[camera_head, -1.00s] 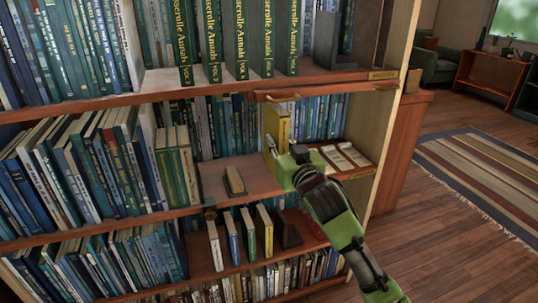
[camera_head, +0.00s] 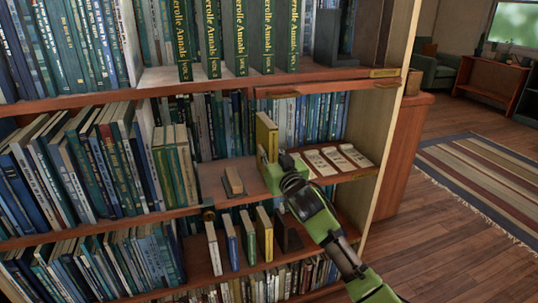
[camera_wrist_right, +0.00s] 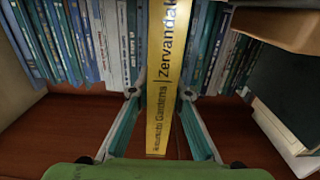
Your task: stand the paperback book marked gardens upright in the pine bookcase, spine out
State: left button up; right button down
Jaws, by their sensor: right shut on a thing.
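The yellow paperback book (camera_head: 266,137) stands upright at the middle shelf of the bookcase (camera_head: 385,125), spine facing me. In the right wrist view the book (camera_wrist_right: 165,60) fills the centre, and its spine reads "Gardens" and "Zervandak", cut off at the top. My right gripper (camera_head: 268,163) is shut on the lower part of the book, with one finger on each side in the wrist view (camera_wrist_right: 160,97). The gripper hides the book's foot in the head view, so I cannot tell if it touches the shelf. My left gripper is not in view.
Dark blue and green books (camera_head: 315,118) line the back of the shelf. A small tan block (camera_head: 234,181) lies left of the book, and pale cards (camera_head: 335,158) lie right. A shelf edge (camera_head: 320,87) runs overhead. Several spaced books (camera_head: 248,235) stand below.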

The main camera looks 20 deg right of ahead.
jog(key=shift+r, duration=0.2)
jog(key=c, duration=2.3)
grip_release()
jog(key=shift+f, duration=0.3)
jog(key=o, duration=0.4)
jog(key=shift+r, duration=0.1)
